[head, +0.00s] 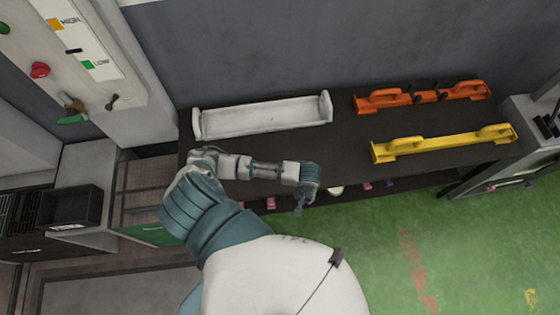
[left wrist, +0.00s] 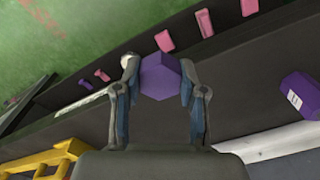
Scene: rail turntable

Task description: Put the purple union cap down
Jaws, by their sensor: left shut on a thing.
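My left gripper (left wrist: 160,82) is shut on the purple union cap (left wrist: 160,76), a six-sided block between its fingertips in the left wrist view. In the head view my left gripper (head: 300,207) points down at the front edge of the dark table (head: 345,150); the cap cannot be made out there. A second purple piece (left wrist: 298,95) with a white label lies on the dark surface, apart from the gripper, at the right of the left wrist view. My right gripper is not in view.
A white tray (head: 265,117) stands at the table's back left. Orange holders (head: 385,98) and a yellow holder (head: 440,144) stand to its right. Pink pieces (head: 271,203), a purple piece (head: 390,183) and a white piece (head: 335,190) sit along the front edge. The table's middle is clear.

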